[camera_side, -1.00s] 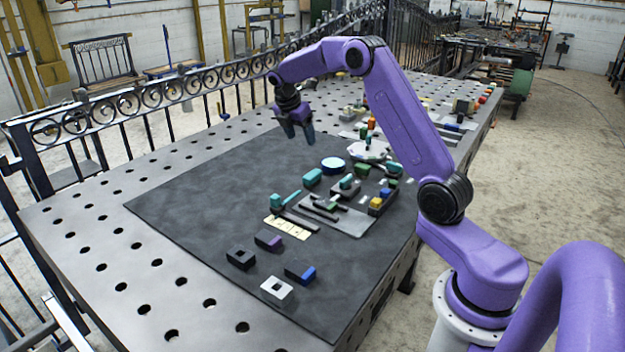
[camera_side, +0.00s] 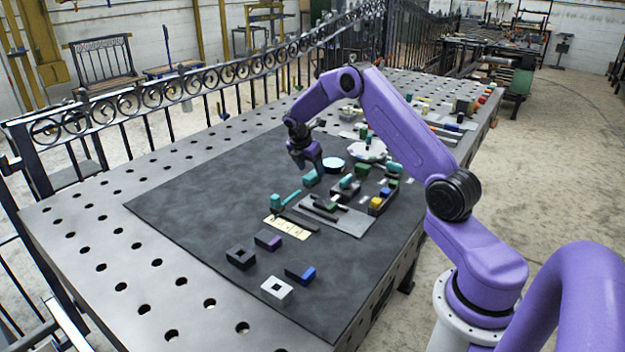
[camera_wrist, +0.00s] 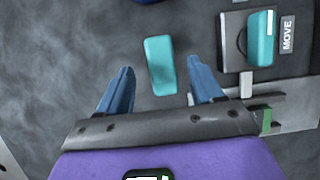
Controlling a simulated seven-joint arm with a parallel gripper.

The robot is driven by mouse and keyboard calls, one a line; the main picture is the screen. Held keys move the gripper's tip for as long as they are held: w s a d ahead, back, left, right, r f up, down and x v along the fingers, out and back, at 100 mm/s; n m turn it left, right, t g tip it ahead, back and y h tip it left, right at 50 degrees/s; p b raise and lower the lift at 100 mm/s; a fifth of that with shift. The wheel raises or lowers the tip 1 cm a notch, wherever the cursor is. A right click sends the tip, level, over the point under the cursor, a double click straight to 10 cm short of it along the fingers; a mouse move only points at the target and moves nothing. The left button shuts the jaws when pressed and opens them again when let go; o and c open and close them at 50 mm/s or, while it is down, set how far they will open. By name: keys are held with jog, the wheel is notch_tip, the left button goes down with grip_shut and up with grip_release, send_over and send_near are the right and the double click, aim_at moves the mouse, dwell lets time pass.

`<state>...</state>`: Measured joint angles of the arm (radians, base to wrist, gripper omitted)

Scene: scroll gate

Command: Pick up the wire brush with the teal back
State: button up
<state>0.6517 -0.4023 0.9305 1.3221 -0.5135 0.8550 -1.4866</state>
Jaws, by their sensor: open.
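A teal block-shaped piece (camera_side: 311,178) lies on the dark mat just below my gripper. It fits the teal back of the wire brush, but no bristles show. In the wrist view this teal piece (camera_wrist: 160,65) lies ahead, between the lines of my two fingers, slightly tilted. My gripper (camera_side: 306,162) is open and empty, pointing down above the piece; its blue fingers stand apart on either side in the wrist view. I cannot tell the exact height gap. Another teal piece (camera_wrist: 261,38) sits in a grey holder beside a MOVE label, to the right.
A teal-headed tool (camera_side: 278,201) lies near a cream card (camera_side: 286,228). Several small blocks lie in front. The mat's left side (camera_side: 205,195) is clear.

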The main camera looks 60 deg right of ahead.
aim_at(313, 173)
jog(key=shift+x, duration=1.8)
jog(key=shift+s+a, duration=0.1)
jog(key=c, duration=1.1)
jog(key=shift+r, duration=0.1)
jog(key=shift+r, duration=0.15)
notch_tip(313, 173, up, 3)
jog(key=shift+s+a+r, duration=0.1)
jog(key=shift+s, duration=0.05)
jog(key=s+a+r, duration=0.2)
jog(key=s+r, duration=0.1)
jog(key=s, duration=0.1)
jog(key=s+a+r, duration=0.2)
jog(key=s+r, duration=0.1)
jog(key=s, duration=0.1)
jog(key=s+a+r, duration=0.2)
jog(key=s+r, duration=0.1)
jog(key=s, duration=0.1)
jog(key=shift+s+r, duration=0.1)
